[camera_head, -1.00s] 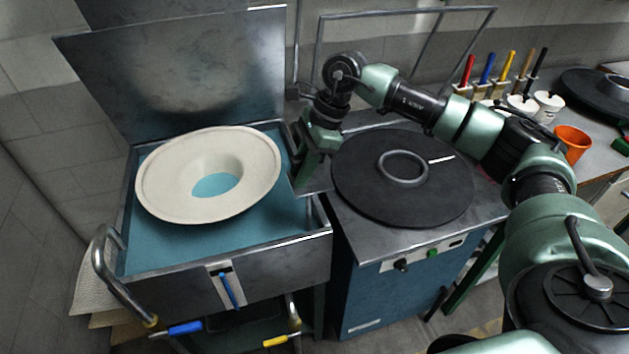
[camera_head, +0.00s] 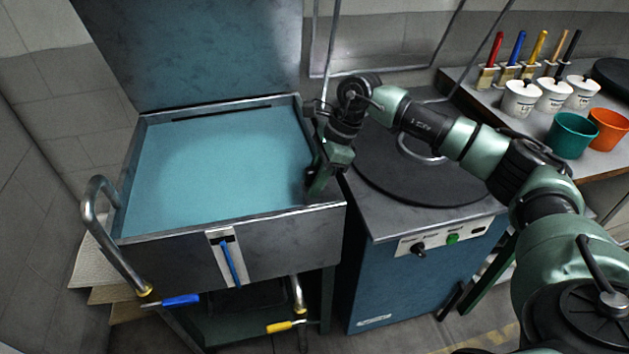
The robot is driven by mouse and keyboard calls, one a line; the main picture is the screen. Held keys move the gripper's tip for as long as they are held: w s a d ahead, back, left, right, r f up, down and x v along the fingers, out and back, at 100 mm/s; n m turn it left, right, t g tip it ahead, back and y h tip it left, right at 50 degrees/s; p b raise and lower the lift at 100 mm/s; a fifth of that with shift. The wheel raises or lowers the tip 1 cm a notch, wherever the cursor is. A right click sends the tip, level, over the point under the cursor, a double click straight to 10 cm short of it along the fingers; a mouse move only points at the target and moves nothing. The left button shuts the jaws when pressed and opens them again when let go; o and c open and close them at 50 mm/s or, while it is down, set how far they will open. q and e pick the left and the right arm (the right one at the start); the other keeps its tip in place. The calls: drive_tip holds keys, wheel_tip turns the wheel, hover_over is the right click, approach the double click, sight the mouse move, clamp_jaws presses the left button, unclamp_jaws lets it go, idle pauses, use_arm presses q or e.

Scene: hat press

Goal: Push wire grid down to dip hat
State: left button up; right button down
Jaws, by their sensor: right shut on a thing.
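The open metal tank (camera_head: 280,222) on the left is filled with opaque blue liquid (camera_head: 215,160). The pale hat does not show now; the liquid's surface looks unbroken. I cannot make out the wire grid's mesh in the tank. My right gripper (camera_head: 316,188) points down at the tank's right inner edge, low by the rim. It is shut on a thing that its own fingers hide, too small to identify. My left gripper is not in view.
The tank's raised lid (camera_head: 195,50) stands behind it. A blue cabinet with a round dark plate (camera_head: 425,180) stands right of the tank, under my right arm. Brushes, white pots (camera_head: 520,98), a green cup (camera_head: 571,135) and an orange cup (camera_head: 608,128) stand on the right-hand bench.

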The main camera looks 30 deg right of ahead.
drive_tip(key=c, duration=1.2)
unclamp_jaws()
drive_tip(key=shift+s+f, duration=0.1)
drive_tip(key=shift+f, duration=0.25)
drive_tip(key=shift+c, duration=0.2)
drive_tip(key=shift+r, duration=0.15)
drive_tip(key=p+v, duration=0.4)
drive_tip(key=v, duration=0.3)
drive_tip(key=shift+d+r, duration=0.15)
drive_tip(key=shift+r, duration=0.15)
drive_tip(key=shift+w, duration=0.2)
